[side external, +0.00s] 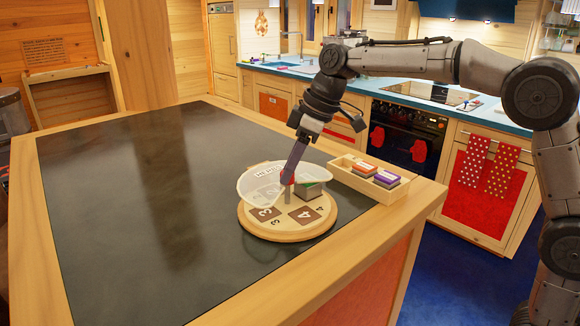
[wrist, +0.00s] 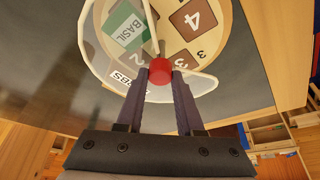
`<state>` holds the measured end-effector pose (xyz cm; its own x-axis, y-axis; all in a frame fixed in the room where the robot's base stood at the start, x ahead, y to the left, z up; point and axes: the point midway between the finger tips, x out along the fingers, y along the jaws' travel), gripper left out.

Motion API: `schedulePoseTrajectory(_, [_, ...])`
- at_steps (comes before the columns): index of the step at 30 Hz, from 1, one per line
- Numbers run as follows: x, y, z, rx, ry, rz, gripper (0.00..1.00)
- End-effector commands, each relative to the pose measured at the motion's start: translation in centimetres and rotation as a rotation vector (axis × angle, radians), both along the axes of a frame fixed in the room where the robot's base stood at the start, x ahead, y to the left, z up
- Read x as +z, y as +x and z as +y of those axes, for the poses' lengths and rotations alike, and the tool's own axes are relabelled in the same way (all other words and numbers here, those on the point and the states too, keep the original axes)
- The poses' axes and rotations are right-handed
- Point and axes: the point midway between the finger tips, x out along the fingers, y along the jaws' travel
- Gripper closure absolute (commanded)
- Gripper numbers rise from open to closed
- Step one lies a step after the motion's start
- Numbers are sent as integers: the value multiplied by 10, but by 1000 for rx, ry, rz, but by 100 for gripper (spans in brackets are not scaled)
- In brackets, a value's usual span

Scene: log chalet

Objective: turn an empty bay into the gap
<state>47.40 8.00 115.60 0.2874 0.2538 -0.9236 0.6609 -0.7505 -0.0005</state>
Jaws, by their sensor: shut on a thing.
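A round wooden turntable (side external: 287,232) carries numbered brown pads, with a clear cover (side external: 250,184) over part of it. The bare pad marked 4 (wrist: 197,18) lies in the cover's open sector in the wrist view; the side view also shows it (side external: 305,215) with no box on it. A bare pad marked 3 (side external: 263,213) is beside it, near the cover's edge. A green box labelled BASIL (wrist: 125,28) stands under the cover. My gripper (side external: 288,184) is shut on the red knob (wrist: 160,70) at the centre. Other bays are partly hidden by the fingers.
A shallow wooden tray (side external: 342,178) with orange-topped (side external: 365,168) and purple-topped (side external: 387,178) boxes stands just right of the turntable, near the table's edge. The dark tabletop (side external: 150,210) to the left is clear. Kitchen counters are behind.

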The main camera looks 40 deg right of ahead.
Motion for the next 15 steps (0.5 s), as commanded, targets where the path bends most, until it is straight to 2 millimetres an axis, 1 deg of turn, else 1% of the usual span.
schedulePoseTrajectory(6, [0,0,-1,31,-1,1,100])
schedulePoseTrajectory(15, [0,0,-1,35,-2,1,100])
